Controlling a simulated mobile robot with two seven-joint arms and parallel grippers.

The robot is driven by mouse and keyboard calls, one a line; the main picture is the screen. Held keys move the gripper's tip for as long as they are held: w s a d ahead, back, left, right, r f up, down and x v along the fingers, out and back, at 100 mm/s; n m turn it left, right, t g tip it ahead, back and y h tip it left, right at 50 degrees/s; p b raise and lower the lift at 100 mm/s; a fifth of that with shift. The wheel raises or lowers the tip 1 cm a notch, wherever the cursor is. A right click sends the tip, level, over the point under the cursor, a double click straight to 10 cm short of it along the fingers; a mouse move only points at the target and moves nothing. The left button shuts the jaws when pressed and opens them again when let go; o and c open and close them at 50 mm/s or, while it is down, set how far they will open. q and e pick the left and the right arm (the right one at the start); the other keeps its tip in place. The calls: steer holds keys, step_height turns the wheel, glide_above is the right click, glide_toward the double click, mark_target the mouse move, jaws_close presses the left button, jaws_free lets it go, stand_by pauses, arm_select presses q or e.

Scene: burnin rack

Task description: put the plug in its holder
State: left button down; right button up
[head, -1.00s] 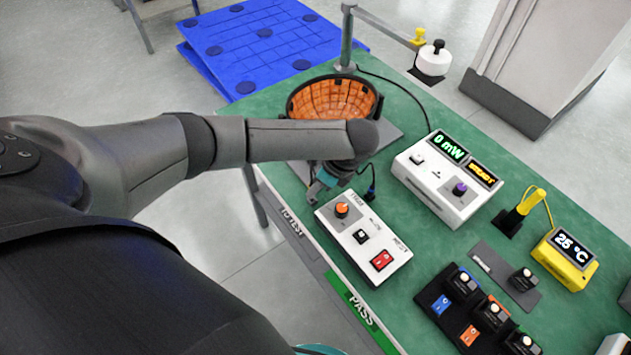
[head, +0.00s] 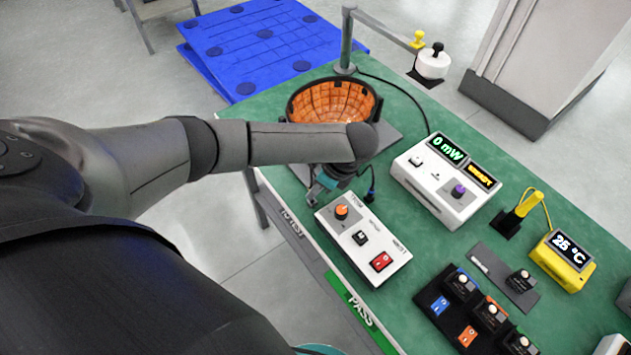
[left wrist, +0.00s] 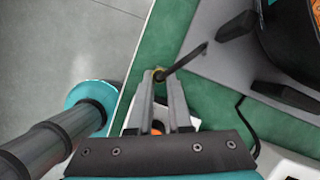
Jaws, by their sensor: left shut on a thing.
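My left gripper (left wrist: 162,78) is low over the front-left edge of the green table, between the orange-lined bowl and the white switch box. In the left wrist view its fingers are closed on a thin dark piece with a yellowish ring, which I take for the plug (left wrist: 185,60). Its dark stem slants up and right from the fingertips. In the head view my gripper (head: 318,192) and forearm hide it. A small dark blue-black connector (head: 371,192) on a cable shows right of the gripper. I cannot tell which part is the plug's holder. My right gripper is out of view.
The orange-lined bowl (head: 350,92) on a grey plate is behind the gripper. The white switch box (head: 352,252) is just in front. A white meter (head: 447,190) stands to the right, with a yellow temperature unit (head: 563,262) and black modules beyond.

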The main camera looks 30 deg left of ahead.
arm_select(q)
steer(key=shift+p, duration=0.55)
stand_by(0.6)
steer(key=shift+f+b, duration=0.55)
steer(key=shift+f, duration=0.65)
stand_by(0.3)
steer(key=c, duration=0.8)
jaws_free()
steer(key=shift+r, duration=0.1)
steer(key=shift+o, duration=0.2)
steer(key=p+v, duration=0.3)
steer(key=v, duration=1.2)
steer(key=shift+s+d+r, duration=0.1)
